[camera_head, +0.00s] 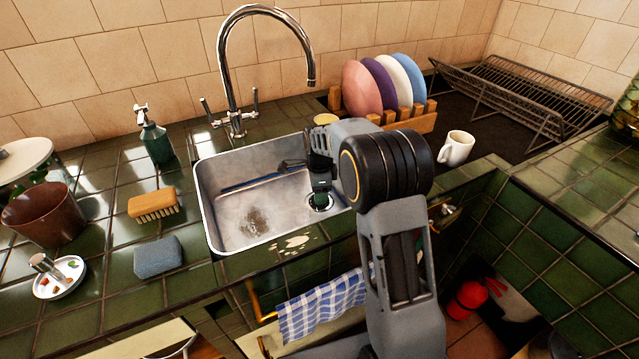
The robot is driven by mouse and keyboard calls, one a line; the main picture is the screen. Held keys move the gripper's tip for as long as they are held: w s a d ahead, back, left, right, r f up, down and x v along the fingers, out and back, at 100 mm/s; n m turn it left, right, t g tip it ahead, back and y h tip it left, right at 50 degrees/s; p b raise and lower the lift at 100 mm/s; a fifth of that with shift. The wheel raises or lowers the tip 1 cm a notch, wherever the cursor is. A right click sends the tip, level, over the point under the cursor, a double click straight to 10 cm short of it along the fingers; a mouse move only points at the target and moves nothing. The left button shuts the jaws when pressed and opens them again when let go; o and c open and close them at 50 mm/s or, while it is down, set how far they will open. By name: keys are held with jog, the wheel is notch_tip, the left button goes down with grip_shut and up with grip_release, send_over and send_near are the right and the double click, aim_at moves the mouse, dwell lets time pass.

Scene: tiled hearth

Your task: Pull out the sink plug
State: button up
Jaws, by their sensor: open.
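The metal sink (225,215) is set in the green tiled counter, left of my arm. The round drain ring (321,207) shows at the right side of the basin floor. A dark green piece, apparently the plug (320,198), stands at the drain, partly hidden by my gripper. My gripper (320,187) points down into the basin right above the drain, jaws open. The fingertips are small and dark here, so I cannot tell whether they touch the plug or stand around it.
A tall curved tap (225,65) rises behind the sink. A rack of plates (362,90) and a white mug (456,148) stand right of it. A soap bottle (156,142), brush (153,204) and blue sponge (158,256) lie left. A checked towel (322,305) hangs in front.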

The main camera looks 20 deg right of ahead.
jog(key=shift+f, duration=0.45)
jog(key=shift+c, duration=0.2)
grip_shut()
dwell(0.4)
